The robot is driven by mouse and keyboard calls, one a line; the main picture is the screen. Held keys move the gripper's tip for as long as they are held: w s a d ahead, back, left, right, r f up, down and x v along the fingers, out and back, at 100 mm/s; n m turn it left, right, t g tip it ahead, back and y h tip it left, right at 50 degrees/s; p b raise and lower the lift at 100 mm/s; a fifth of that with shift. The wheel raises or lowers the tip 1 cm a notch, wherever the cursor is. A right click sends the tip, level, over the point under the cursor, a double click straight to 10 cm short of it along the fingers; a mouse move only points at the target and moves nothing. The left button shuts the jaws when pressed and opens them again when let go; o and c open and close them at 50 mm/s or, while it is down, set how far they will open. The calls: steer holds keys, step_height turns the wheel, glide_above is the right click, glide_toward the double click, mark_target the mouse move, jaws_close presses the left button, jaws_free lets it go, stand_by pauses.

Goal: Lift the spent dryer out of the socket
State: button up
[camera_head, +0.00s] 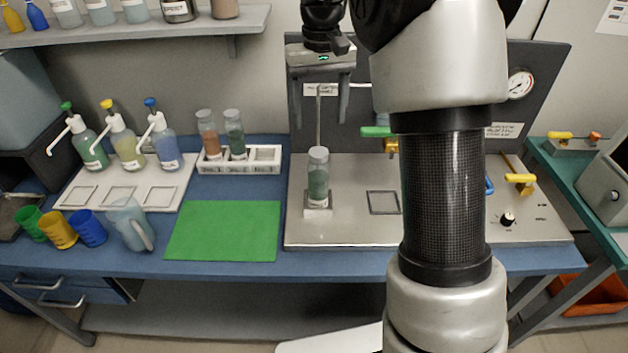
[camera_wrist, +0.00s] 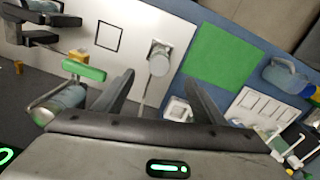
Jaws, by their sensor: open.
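The spent dryer (camera_head: 318,180) is an upright clear cylinder with green filling and a pale cap. It stands in the socket (camera_head: 317,211), a small light base on the metal bench panel. In the wrist view the dryer's round grey top (camera_wrist: 159,65) shows ahead of my fingers, with the socket (camera_wrist: 163,45) around its foot. My gripper (camera_head: 320,98) is open and empty, above and apart from the dryer, with its fingers pointing down. In the wrist view the two dark fingers of my gripper (camera_wrist: 162,88) stand apart, with the dryer's top between their directions.
A green mat (camera_head: 224,230) lies clear in front. A green-handled valve (camera_head: 377,132) is right of the dryer. A jug (camera_head: 127,222) and pump bottles stand left.

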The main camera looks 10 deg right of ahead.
glide_toward(318, 168)
steer(key=f, duration=0.2)
steer(key=w+f, duration=0.1)
steer(key=f, duration=0.2)
steer(key=shift+w+d+f+b, duration=0.15)
steer(key=shift+d+f+b, duration=0.15)
steer(key=shift+d+b, duration=0.1)
steer(key=shift+w+a+f, duration=0.1)
steer(key=shift+w+f, duration=0.1)
steer(key=shift+f, duration=1.4)
steer(key=shift+w+f, duration=0.15)
steer(key=shift+f, duration=1.45)
jaws_close()
